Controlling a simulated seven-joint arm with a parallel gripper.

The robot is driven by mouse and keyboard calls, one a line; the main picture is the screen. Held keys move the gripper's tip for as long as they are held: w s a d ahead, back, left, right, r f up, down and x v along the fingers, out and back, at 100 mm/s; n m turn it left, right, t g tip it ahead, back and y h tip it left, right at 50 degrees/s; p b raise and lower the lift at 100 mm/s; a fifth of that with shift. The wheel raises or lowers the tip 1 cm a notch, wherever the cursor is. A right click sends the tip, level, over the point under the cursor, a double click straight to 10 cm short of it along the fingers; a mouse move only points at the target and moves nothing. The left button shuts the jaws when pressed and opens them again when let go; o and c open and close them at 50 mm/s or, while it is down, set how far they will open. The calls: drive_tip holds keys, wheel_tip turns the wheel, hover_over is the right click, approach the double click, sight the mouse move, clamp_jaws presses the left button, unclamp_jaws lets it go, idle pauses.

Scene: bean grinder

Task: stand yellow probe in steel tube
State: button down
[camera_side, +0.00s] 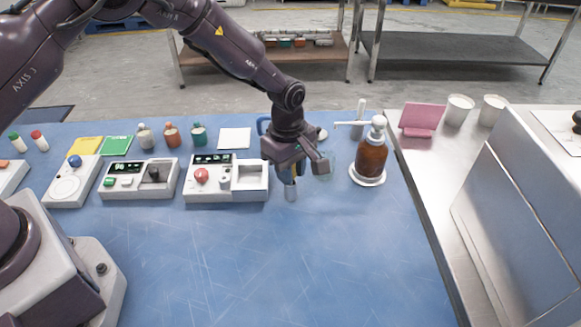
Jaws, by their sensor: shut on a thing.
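My gripper (291,172) points down over the blue table, right of the device with the red knob. It is shut on the yellow probe (289,181), of which only a small yellowish part shows below the fingers. A short grey cylinder (291,193), seemingly the steel tube, shows directly beneath the yellow part, about upright. The fingers hide where the two meet, so I cannot tell how deep the probe sits in it.
The red-knob device (226,190) is close on the left. Small bottles and cards line the back. The front of the blue table (270,265) is clear.

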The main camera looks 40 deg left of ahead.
drive_tip(key=shift+f, duration=0.6)
idle(0.7)
drive_tip(key=shift+c, duration=1.6)
unclamp_jaws()
drive_tip(key=shift+r, duration=3.5)
